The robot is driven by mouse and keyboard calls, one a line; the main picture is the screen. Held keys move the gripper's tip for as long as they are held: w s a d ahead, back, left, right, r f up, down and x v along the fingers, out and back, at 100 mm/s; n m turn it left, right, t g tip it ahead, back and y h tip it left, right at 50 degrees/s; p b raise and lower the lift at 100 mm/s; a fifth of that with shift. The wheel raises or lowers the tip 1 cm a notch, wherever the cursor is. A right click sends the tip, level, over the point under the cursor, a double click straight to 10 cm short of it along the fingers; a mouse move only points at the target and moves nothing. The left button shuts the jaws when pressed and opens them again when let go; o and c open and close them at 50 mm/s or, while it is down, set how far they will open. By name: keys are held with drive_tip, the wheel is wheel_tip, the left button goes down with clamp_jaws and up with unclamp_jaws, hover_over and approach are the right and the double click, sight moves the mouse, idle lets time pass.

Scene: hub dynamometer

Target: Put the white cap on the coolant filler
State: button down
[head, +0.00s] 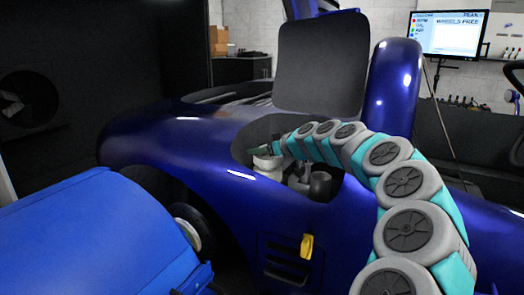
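My arm bends into the open bay in the side of a dark blue car. My gripper (264,151) is small and dark in the picture, at the left side of this bay. A white rounded part (267,163) is right under the fingers and seems to touch them. I cannot tell whether this is the white cap, the coolant filler or both together. The fingers are too small and partly hidden to show if they are open or shut.
A dark cylinder (320,186) stands in the bay to the right, beside grey parts. A raised dark panel (322,64) stands behind the arm. A yellow piece (307,246) sits on the side vent.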

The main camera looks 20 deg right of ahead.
drive_tip(key=shift+f+b, duration=0.6)
idle(0.3)
drive_tip(key=shift+c, duration=1.3)
unclamp_jaws()
drive_tip(key=shift+s+r, duration=0.1)
drive_tip(key=b+v, duration=0.4)
drive_tip(key=v, duration=0.6)
drive_tip(key=shift+s, duration=0.4)
drive_tip(key=shift+d+r, duration=0.1)
